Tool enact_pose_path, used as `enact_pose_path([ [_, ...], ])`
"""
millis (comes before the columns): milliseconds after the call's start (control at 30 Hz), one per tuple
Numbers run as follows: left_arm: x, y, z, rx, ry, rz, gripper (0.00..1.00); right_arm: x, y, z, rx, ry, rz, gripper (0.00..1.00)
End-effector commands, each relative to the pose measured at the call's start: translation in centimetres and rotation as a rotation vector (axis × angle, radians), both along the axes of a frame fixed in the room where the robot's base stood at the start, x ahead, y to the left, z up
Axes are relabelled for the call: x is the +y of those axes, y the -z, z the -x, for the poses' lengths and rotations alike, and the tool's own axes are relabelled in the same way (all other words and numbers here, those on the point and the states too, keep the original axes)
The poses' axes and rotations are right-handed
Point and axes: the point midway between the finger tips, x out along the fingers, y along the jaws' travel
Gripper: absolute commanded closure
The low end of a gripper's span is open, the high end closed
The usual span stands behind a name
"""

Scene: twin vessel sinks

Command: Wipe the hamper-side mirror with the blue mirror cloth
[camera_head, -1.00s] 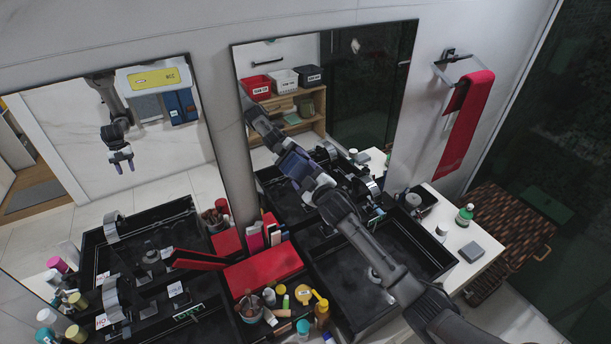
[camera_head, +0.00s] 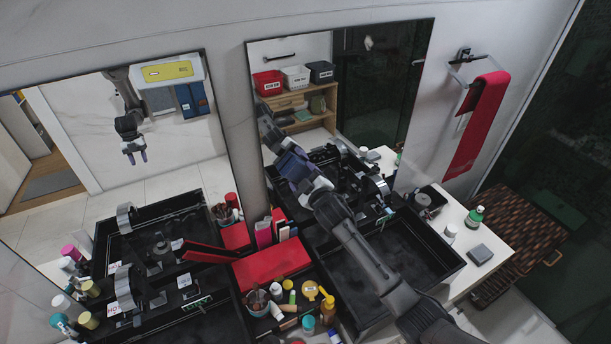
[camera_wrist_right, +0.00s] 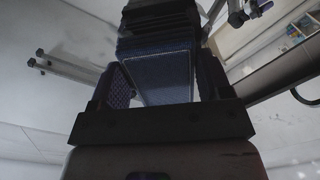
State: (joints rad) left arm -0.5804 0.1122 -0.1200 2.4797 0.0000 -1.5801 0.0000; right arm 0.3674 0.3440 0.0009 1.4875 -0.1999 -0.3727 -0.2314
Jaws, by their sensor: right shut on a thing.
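The hamper-side mirror (camera_head: 385,90) is the right one of two on the wall, above the right black sink. My right gripper (camera_head: 291,166) is at the lower left part of this mirror, in front of the glass. In the right wrist view, my right gripper (camera_wrist_right: 160,90) is shut on the dark blue mirror cloth (camera_wrist_right: 165,78), which shows a textured surface between the fingers. Whether the cloth touches the glass is not clear. My left gripper is not directly in view; a raised arm with two fingertips shows as a reflection in the left mirror (camera_head: 95,115).
A red box (camera_head: 272,264) and a tray of bottles and jars stand between the two black sinks. A red towel (camera_head: 478,125) hangs right of the mirror. A green bottle (camera_head: 475,216) and a grey box (camera_head: 480,254) stand on the white counter, near the woven hamper (camera_head: 520,230).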

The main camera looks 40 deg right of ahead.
Motion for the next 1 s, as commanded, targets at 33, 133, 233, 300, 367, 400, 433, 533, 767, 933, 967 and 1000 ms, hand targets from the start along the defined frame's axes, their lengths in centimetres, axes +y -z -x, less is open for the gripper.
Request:
enact_pose_path([
  [33,0.0,-0.8,0.0,0.0,0.001,-0.001,0.57,0.1,-0.3,0.5,0.001,0.0,0.0,0.47],
  [133,0.2,-1.6,-0.1,-0.002,0.004,-0.006,0.57,0.3,-0.4,1.5,0.002,0.001,0.0,0.47],
  [233,0.3,-2.2,0.0,-0.002,0.006,-0.01,0.57,0.4,-0.4,2.5,0.002,0.002,0.0,0.47],
  [300,0.3,-2.6,0.0,-0.001,0.008,-0.012,0.57,0.6,-0.4,3.2,0.002,0.002,0.0,0.47],
  [367,0.4,-3.0,0.0,-0.001,0.008,-0.013,0.57,0.6,-0.4,3.7,0.003,0.003,-0.001,0.47],
  [400,0.4,-3.2,0.0,-0.001,0.008,-0.013,0.57,0.7,-0.4,4.0,0.003,0.003,-0.001,0.47],
  [433,0.4,-3.3,0.0,-0.001,0.008,-0.013,0.57,0.7,-0.4,4.2,0.003,0.003,-0.001,0.47],
  [533,0.4,-3.6,0.0,-0.001,0.008,-0.013,0.57,0.8,-0.3,4.8,0.002,0.003,0.0,0.47],
  [767,0.3,-3.8,0.0,0.0,0.006,-0.009,0.57,0.9,-0.2,5.3,0.001,0.003,0.0,0.47],
  [933,0.1,-3.7,0.0,0.0,0.002,-0.003,0.57,0.9,-0.2,5.3,0.001,0.003,0.001,0.47],
  [967,0.1,-3.8,0.0,-0.001,0.001,-0.002,0.57,0.9,-0.2,5.3,0.001,0.003,0.001,0.47],
  [1000,0.0,-3.8,0.0,-0.001,0.0,0.0,0.57,0.9,-0.2,5.3,0.001,0.003,0.001,0.47],
])
